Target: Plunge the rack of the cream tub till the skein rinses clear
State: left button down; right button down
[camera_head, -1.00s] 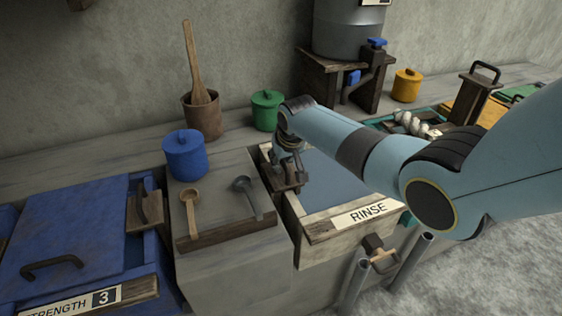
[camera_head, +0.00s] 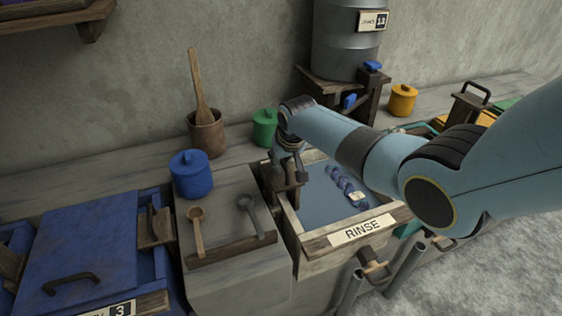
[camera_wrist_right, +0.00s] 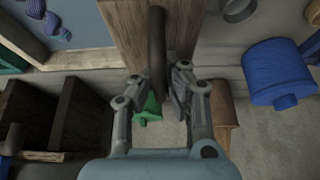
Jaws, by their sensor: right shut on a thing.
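The cream tub (camera_head: 312,243), labelled RINSE, stands right of centre in the head view and holds blue-grey water (camera_head: 325,205). A blue skein (camera_head: 346,185) with a small pale tag shows in the tub, and part of it is in the wrist view (camera_wrist_right: 58,28). The rack's wooden upright (camera_head: 283,196) stands at the tub's left end. My right gripper (camera_head: 287,176) is shut on the rack's dark bar handle, seen closely in the wrist view (camera_wrist_right: 157,42). The rack's lower part is hidden. My left gripper is not in view.
A ledge with two ladles (camera_head: 197,228) and a blue lidded pot (camera_head: 191,175) is left of the tub. A green pot (camera_head: 264,128) stands behind. A blue vat (camera_head: 80,240) is far left.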

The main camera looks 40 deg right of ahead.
notch_tip(320, 180, up, 8)
jog(key=p, duration=0.7)
jog(key=shift+d+r, duration=0.1)
jog(key=shift+r, duration=0.05)
notch_tip(320, 180, down, 16)
jog(key=b, duration=1.3)
jog(key=shift+s, duration=0.1)
jog(key=shift+r, duration=0.2)
dwell(0.3)
